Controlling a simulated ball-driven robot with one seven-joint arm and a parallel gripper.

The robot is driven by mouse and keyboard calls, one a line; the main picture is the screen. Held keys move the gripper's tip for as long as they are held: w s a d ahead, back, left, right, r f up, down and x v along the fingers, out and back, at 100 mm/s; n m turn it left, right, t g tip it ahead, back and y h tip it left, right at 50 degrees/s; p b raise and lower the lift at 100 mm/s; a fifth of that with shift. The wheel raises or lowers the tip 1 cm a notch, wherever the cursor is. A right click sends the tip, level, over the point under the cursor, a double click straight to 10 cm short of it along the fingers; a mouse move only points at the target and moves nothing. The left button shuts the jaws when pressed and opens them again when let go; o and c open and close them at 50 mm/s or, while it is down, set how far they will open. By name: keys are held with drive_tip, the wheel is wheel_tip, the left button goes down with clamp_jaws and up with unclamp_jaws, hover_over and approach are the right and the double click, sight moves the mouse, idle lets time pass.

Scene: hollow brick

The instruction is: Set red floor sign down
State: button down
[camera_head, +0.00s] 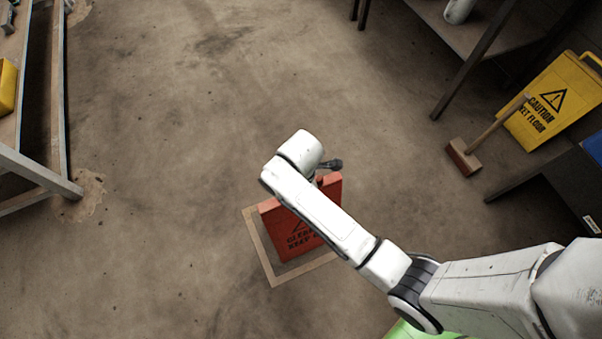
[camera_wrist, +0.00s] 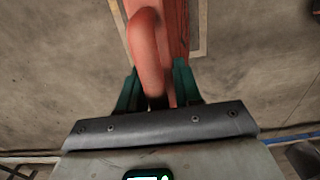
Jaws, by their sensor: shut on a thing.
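The red floor sign (camera_head: 285,232) is upright in the head view, over a square outlined in tan tape (camera_head: 262,258) on the floor. I cannot tell whether its lower edge touches the floor. My arm crosses in front of its upper right part. In the wrist view my gripper (camera_wrist: 157,92) is shut on the sign's red handle (camera_wrist: 147,50), with a green finger on each side. Part of the tan outline (camera_wrist: 200,28) shows beside the sign there. The gripper is mostly hidden behind my arm in the head view.
A yellow caution sign (camera_head: 548,103) and a brush with a wooden handle (camera_head: 463,157) stand at the right. A workbench (camera_head: 45,178) is at the left, and a table (camera_head: 470,40) at the upper right. The middle floor is clear.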

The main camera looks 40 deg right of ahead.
drive_tip(key=c, duration=0.8)
unclamp_jaws()
drive_tip(key=shift+o, duration=0.2)
wheel_tip(320, 180, up, 12)
drive_tip(key=p, duration=0.4)
drive_tip(key=s+d+r+m, duration=0.1)
drive_tip(key=s+d+m, duration=0.1)
drive_tip(key=s+m, duration=0.5)
drive_tip(key=s+d+r+m+t, duration=0.1)
drive_tip(key=s+d+r+m, duration=0.1)
drive_tip(key=s+m, duration=0.5)
drive_tip(key=shift+s+d+r+m, duration=0.25)
drive_tip(key=shift+s+d+m, duration=0.2)
drive_tip(key=shift+s, duration=0.3)
